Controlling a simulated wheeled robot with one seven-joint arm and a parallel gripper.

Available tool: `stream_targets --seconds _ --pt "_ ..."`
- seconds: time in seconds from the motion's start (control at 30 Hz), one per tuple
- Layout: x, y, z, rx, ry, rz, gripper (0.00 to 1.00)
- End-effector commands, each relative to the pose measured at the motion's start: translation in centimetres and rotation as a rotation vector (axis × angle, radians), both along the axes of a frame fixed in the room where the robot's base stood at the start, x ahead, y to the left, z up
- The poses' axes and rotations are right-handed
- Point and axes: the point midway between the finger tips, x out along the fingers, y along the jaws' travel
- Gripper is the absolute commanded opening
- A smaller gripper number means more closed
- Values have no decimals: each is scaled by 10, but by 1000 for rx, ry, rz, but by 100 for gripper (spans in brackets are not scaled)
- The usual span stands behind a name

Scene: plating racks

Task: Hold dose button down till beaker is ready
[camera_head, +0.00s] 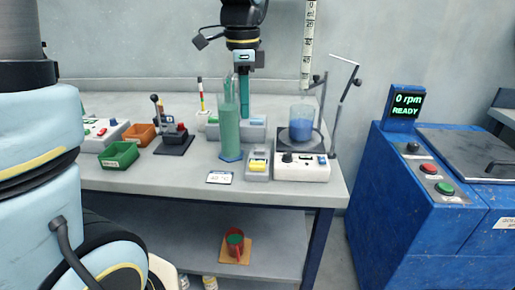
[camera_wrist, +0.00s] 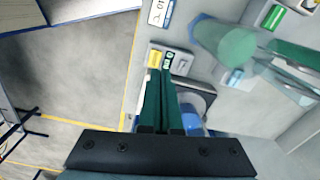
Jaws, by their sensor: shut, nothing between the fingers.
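My gripper (camera_head: 244,112) hangs with its long teal fingers pointing down above the back of the bench. The fingers (camera_wrist: 160,74) are together and empty in the wrist view. A small grey box with a yellow button (camera_head: 258,164), apparently the dose button, sits near the bench's front; it also shows in the wrist view (camera_wrist: 155,58), just beyond the fingertips. In the head view the fingertips are well above the button in the picture, apart from it. The beaker (camera_head: 301,124) holds blue liquid and stands on a white-fronted device (camera_head: 302,168); the fingers partly hide it in the wrist view (camera_wrist: 191,120).
A tall cylinder with green liquid (camera_head: 230,130) stands left of the button box. A bent metal arm (camera_head: 342,100) rises beside the beaker. Green (camera_head: 119,155) and orange (camera_head: 140,134) bins are at left. A blue machine (camera_head: 400,200) at right reads "0 rpm READY".

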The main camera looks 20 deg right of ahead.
Motion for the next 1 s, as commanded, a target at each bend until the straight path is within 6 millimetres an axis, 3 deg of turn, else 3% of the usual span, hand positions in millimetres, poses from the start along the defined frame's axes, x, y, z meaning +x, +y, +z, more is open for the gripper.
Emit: stream_targets --seconds 0.03,0.17,0.57,0.77,1.0 --pt "-6 -12 9 4 3 -80 0" --pt "-13 -25 17 11 8 -185 0" --pt "-13 -25 15 12 10 -195 0" --pt "-14 -24 -9 14 14 -195 0" --pt "-14 -24 -58 16 14 -193 0"
